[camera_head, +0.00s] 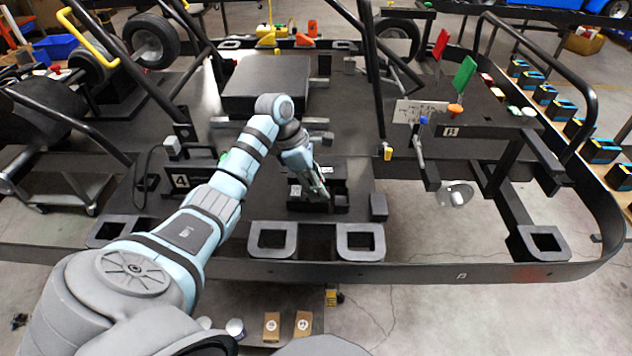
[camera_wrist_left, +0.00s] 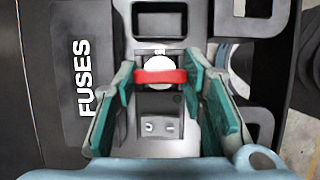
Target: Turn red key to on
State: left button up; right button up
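The red key (camera_wrist_left: 160,77) lies crosswise over a round white switch face in the left wrist view. My left gripper (camera_wrist_left: 161,70) is open, with one green-padded finger near each end of the key. The key sits between the fingertips; I cannot tell whether they touch it. In the head view my left gripper (camera_head: 322,192) reaches down over a black box (camera_head: 340,188) on the kart floor, and the key is too small or hidden to make out there. My right gripper is not in view.
A black panel marked FUSES (camera_wrist_left: 62,85) stands left of the switch. The kart's front rail (camera_head: 420,272) and square frames (camera_head: 361,241) surround the box. Red and green flags (camera_head: 464,73) stand on a right-hand platform.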

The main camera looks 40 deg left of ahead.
pick_arm(q)
jog(key=c, duration=0.5)
jog(key=shift+o, duration=0.2)
jog(key=shift+r+m+p, duration=0.2)
jog(key=shift+m+p, duration=0.3)
jog(key=shift+p, duration=0.05)
jog(key=shift+w+m+g+h+p, duration=0.1)
jog(key=shift+m+g+h+p, duration=0.4)
jog(key=shift+m, duration=0.7)
jog(key=o, duration=1.2)
jog(key=shift+a+f+m+b, duration=0.1)
jog(key=shift+f+m+b, duration=0.1)
jog(key=shift+m+b, duration=0.1)
jog(key=v, duration=0.7)
jog(key=shift+r, duration=0.35)
